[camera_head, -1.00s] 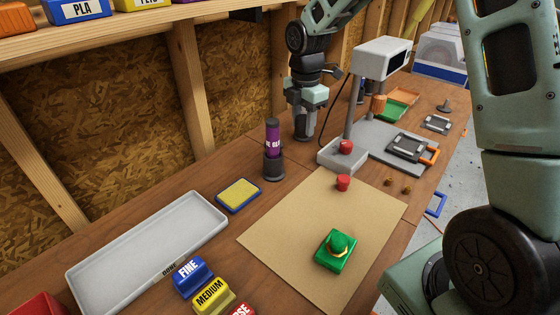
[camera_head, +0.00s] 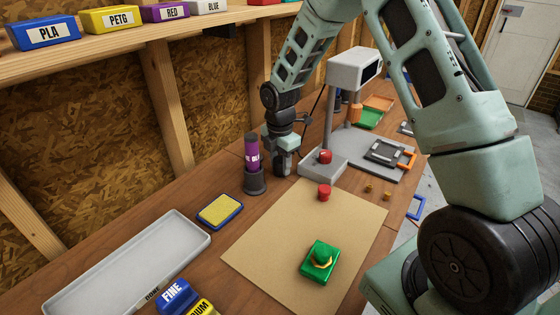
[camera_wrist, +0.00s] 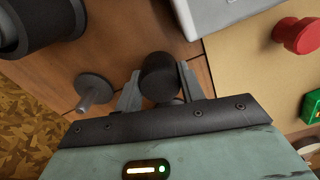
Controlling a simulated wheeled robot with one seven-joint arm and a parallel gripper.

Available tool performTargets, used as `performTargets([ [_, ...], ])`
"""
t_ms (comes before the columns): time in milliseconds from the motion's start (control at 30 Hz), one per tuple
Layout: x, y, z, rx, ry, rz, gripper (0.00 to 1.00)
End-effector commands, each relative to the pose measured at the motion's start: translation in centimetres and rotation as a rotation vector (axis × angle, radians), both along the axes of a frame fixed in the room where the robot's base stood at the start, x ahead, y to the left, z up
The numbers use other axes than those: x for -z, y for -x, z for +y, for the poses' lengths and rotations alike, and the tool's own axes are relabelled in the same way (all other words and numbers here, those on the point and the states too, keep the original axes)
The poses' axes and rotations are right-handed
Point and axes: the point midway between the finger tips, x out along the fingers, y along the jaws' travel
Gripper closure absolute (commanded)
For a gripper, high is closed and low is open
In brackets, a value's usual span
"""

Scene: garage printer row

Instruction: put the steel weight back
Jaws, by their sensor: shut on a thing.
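My gripper (camera_wrist: 158,86) is shut on a dark, round, cylindrical weight (camera_wrist: 158,74), seen between the two fingers in the wrist view. In the head view my gripper (camera_head: 284,168) is low over the bench, between the purple bottle and the grey stand. The weight is hard to make out there, and I cannot tell whether it touches the bench. A grey disc with a short peg (camera_wrist: 94,87) lies beside my gripper in the wrist view, apart from the weight. My gripper hides that spot in the head view.
The purple bottle in its dark holder (camera_head: 254,180) stands close left of my gripper. The grey stand (camera_head: 320,172) with a red knob is close right. A brown mat (camera_head: 270,250) holds a red piece (camera_head: 324,192) and a green block (camera_head: 319,262). A pale tray (camera_head: 75,287) lies front left.

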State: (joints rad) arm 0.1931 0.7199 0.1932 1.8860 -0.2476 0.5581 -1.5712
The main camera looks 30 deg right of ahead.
Motion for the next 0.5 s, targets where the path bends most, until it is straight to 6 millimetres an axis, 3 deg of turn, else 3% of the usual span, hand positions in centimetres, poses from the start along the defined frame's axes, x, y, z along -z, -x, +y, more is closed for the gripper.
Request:
performTargets([
  [300,0.23,-0.06,0.01,0.000,0.000,-0.002,1.00],
  [333,0.22,-0.02,0.01,0.000,0.000,-0.001,0.53],
  [400,0.20,-0.01,0.01,0.000,0.000,0.000,0.39],
  [500,0.20,-0.01,0.01,0.000,0.000,0.000,0.39],
])
